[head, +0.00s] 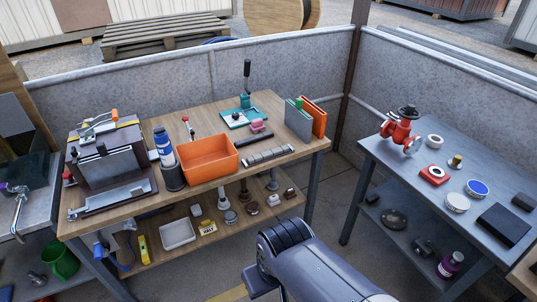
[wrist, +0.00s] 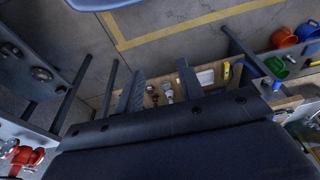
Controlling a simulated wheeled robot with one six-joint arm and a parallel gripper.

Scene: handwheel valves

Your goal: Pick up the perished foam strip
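I cannot tell for sure which thing is the perished foam strip. A plain dark strip (head: 254,139) lies flat on the wooden workbench (head: 300,143), behind a grey segmented strip (head: 268,155) near the front edge. Either could be it by shape. In the wrist view my gripper (wrist: 160,88) shows two dark fingers standing well apart, with nothing held between them. Small items on the lower shelf show beyond the fingers. In the head view my arm is at the bottom middle, in front of the bench, and the fingers are not clearly seen.
An orange bin (head: 208,160) stands left of the strips. A grey side table (head: 465,170) with a red valve (head: 398,128) is at right. Open floor lies between.

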